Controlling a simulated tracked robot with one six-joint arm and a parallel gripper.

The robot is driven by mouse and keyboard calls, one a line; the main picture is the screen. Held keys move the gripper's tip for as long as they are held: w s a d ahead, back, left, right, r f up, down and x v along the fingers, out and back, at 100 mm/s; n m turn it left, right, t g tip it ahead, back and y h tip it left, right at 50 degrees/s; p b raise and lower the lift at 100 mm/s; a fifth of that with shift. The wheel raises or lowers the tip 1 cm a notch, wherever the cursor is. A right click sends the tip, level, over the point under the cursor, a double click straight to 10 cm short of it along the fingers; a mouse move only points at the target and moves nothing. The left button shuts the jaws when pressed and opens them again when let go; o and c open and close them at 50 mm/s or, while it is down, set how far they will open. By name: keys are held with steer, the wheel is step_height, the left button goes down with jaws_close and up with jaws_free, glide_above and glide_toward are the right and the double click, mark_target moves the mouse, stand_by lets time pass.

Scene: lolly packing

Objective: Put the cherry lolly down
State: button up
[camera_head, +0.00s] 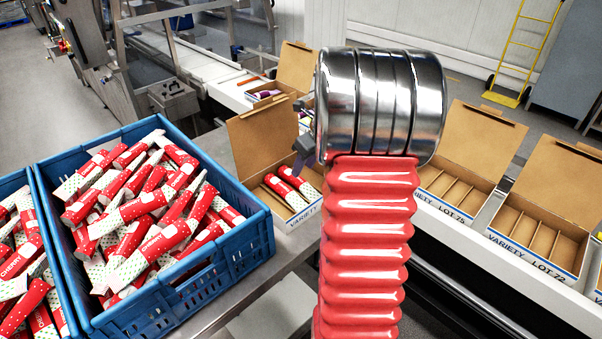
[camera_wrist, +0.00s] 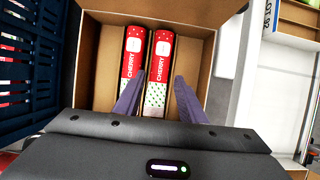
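Two red and white cherry lollies lie side by side in an open cardboard variety box (camera_head: 247,185). In the wrist view they are the left lolly (camera_wrist: 132,55) and the right lolly (camera_wrist: 161,55), both flat and lengthwise in the box (camera_wrist: 197,60). My gripper (camera_wrist: 160,85) is over the box with its fingers apart, one on each side of the right lolly's lower end. A gap shows between the right finger and that lolly; the left finger is close to its edge and overlaps the left lolly in view. In the head view my arm hides most of my gripper (camera_head: 303,150).
A blue crate (camera_head: 262,238) full of cherry lollies stands left of the box, with another blue crate (camera_head: 75,325) beside it. Empty divided boxes (camera_head: 455,190) (camera_head: 540,235) stand on the conveyor to the right. Another open box (camera_head: 293,68) is behind.

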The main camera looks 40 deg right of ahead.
steer(key=v, duration=0.7)
stand_by(0.6)
steer(key=s+a+r+n, duration=0.1)
steer(key=a+r+n, duration=0.1)
steer(key=a+n, duration=0.3)
steer(key=s+a+r+n, duration=0.1)
steer(key=a+r+n, duration=0.1)
steer(key=a+n, duration=0.4)
steer(key=s+a+r+n, duration=0.1)
steer(key=a+n, duration=0.4)
steer(key=a, duration=0.6)
steer(key=shift+r, duration=0.6)
steer(key=s+a+f+n+t, duration=0.1)
steer(key=s+a+n, duration=1.1)
steer(key=n, duration=0.8)
steer(key=a, duration=0.3)
steer(key=shift+s+a+f, duration=0.15)
steer(key=shift+s+f, duration=0.05)
steer(key=shift+s, duration=0.1)
